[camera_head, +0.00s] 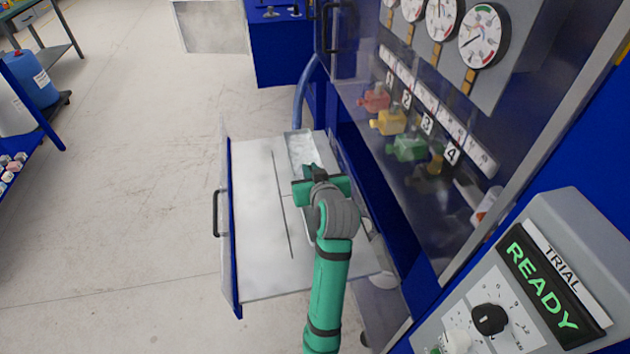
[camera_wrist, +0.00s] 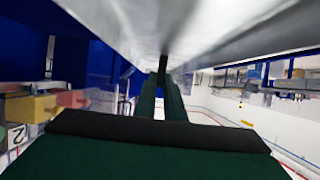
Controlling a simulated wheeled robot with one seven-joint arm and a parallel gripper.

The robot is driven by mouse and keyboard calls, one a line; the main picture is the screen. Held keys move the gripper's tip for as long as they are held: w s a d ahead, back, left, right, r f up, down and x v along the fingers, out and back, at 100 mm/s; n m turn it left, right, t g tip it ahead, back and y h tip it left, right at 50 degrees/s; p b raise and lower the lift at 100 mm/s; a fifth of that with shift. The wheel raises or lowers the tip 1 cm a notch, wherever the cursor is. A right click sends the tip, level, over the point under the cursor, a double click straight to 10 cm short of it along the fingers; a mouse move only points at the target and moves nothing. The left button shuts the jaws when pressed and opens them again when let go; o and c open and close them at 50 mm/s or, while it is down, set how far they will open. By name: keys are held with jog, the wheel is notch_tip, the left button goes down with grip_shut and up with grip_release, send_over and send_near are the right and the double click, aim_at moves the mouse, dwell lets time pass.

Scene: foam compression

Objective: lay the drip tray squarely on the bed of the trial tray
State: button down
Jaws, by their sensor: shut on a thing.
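The drip tray (camera_head: 301,148) is a narrow, shiny grey-white tray in the head view. Its far end shows beyond my gripper, and its middle is hidden under the gripper and wrist. My gripper (camera_head: 313,173) is shut on it. In the wrist view the drip tray (camera_wrist: 235,32) fills the top as a long grey metal underside or wall, with the dark fingers of my gripper (camera_wrist: 163,78) at it. The trial tray (camera_head: 256,235) is a pulled-out drawer with a pale flat bed, below the drip tray. I cannot tell whether the drip tray touches the bed.
The trial tray has a clear wall and a black handle (camera_head: 216,213) on its left. The blue machine stands close on the right, with coloured valves (camera_head: 388,122) behind a clear panel and a READY display (camera_head: 541,290). The bed's left part is bare.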

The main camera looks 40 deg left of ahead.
jog(key=shift+w+d+f, duration=0.2)
jog(key=shift+w+f, duration=0.05)
jog(key=shift+f, duration=0.1)
jog(key=shift+w+d+f, duration=0.1)
jog(key=shift+f, duration=0.8)
jog(key=shift+w+d+f, duration=0.1)
jog(key=shift+f, duration=0.8)
jog(key=shift+f, duration=0.15)
jog(key=c, duration=1.8)
grip_release()
jog(key=shift+c, duration=0.2)
jog(key=v, duration=1.2)
